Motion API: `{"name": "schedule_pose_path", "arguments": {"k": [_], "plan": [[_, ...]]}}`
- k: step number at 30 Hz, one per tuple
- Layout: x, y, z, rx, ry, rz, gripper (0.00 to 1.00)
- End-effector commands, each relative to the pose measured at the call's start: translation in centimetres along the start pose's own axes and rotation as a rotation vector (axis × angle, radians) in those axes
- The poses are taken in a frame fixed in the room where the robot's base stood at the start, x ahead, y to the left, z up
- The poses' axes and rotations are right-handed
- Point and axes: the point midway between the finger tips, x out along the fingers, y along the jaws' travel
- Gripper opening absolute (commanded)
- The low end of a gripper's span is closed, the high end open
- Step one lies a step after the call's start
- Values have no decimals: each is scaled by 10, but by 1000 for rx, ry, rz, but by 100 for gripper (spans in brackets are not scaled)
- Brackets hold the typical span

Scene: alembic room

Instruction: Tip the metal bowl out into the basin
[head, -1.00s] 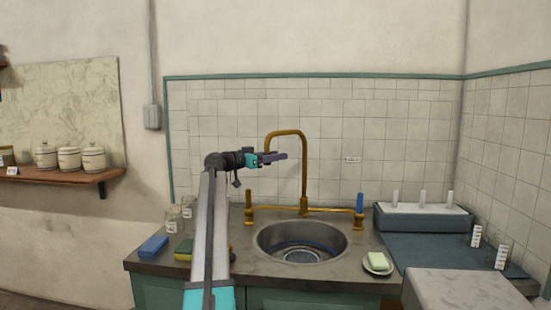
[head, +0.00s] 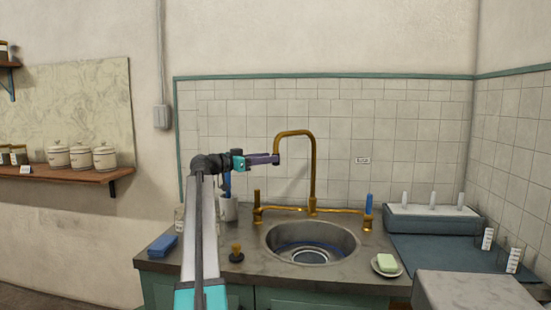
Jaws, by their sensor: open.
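The basin (head: 345,243) is a round metal sink set in the grey counter, with a dark drain at its bottom. I see no separate metal bowl in the head view. My gripper (head: 277,159) has purple fingers pointing right. It is open and empty, in front of the tiled wall by the left side of the brass tap. In the picture it is above and to the left of the basin, well clear of it.
The brass tap (head: 313,175) arches behind the basin. A soap dish (head: 397,272) with green soap sits at the basin's right, a blue sponge (head: 162,246) and a small plunger (head: 236,252) at its left.

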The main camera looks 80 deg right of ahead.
Motion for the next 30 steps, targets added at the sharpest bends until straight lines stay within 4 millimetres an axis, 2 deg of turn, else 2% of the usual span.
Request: {"name": "schedule_pose_path", "arguments": {"k": [6,12,30], "plan": [[-35,1,0,1,-1,-2,42],[-53,1,0,0,0,-1,42],[-57,0,0,1,0,0,42]]}}
